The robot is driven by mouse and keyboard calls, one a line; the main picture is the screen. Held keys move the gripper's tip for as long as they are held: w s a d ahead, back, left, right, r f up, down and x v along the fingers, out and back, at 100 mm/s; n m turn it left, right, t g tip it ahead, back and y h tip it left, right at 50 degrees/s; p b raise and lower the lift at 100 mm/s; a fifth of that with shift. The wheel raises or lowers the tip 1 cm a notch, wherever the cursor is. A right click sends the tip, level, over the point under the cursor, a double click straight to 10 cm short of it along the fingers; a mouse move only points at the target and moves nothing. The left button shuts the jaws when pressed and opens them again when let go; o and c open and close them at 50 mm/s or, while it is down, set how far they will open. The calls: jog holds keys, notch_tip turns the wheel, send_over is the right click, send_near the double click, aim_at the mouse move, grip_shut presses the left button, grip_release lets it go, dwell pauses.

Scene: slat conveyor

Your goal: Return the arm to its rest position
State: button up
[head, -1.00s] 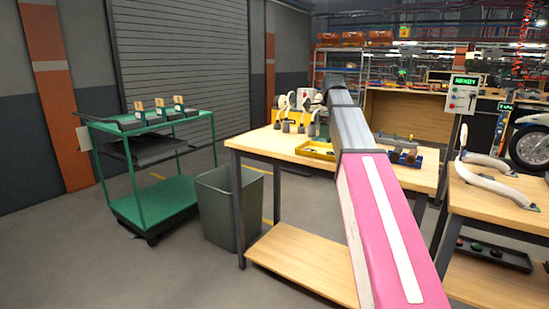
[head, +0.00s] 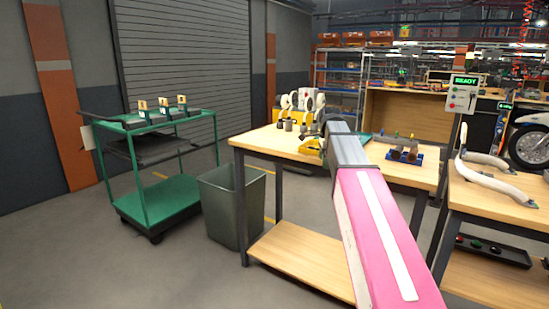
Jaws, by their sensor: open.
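My arm, pink with a grey forward link, reaches out over the wooden workbench (head: 262,143) in the head view. My gripper cannot be made out; its end of the arm is hidden behind the grey link. A small teal part shows just right of the link, and I cannot tell what it belongs to. A yellow tray (head: 309,146) lies on the bench just left of the link, partly covered by it.
White curved parts stand at the bench's back left. A blue fixture (head: 405,154) sits on its right. A grey bin (head: 231,207) and a green cart (head: 160,197) stand left. A second bench (head: 490,205) with white curved tubes (head: 480,165) is at right. Floor at front left is clear.

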jog(key=s+f+n, duration=0.6)
jog(key=s+f, duration=0.1)
jog(key=f, duration=0.5)
jog(key=s+f+n, duration=0.6)
jog(key=s+f, duration=0.1)
jog(key=f, duration=0.5)
jog(key=s+a+f+n, duration=0.1)
jog(key=s+f+n, duration=0.5)
jog(key=f, duration=0.6)
jog(key=shift+s, duration=0.9)
